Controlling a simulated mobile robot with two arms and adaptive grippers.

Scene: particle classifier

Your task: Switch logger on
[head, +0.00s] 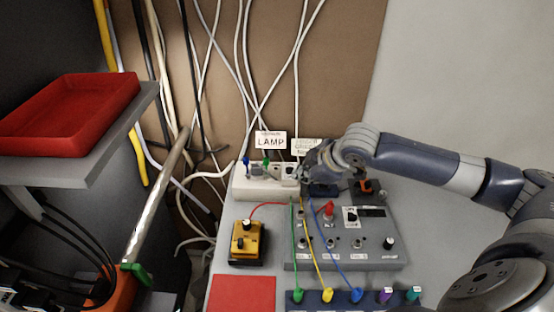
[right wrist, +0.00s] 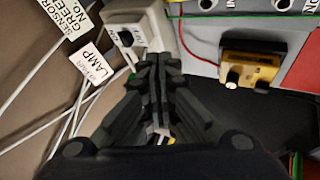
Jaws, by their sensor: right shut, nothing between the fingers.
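No label reading "logger" can be made out. A white power strip (head: 262,184) with a blue and a green piece on top stands at the back of the grey bench. In the right wrist view its white end (right wrist: 150,30) carries a dark round knob or switch (right wrist: 126,38). My right gripper (head: 312,172) is at the strip's right end and hides part of it. In the right wrist view its fingers (right wrist: 160,60) are together and empty, close to the white end; whether they touch it I cannot tell. My left gripper is not in view.
A LAMP label (head: 270,140) and a sensor label (head: 306,146) stand behind the strip among hanging cables. A grey control panel (head: 300,262) with knobs and coloured leads lies in front. A yellow box (head: 247,240) and red mat (head: 243,293) are left of it. A red tray (head: 85,112) sits on a shelf.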

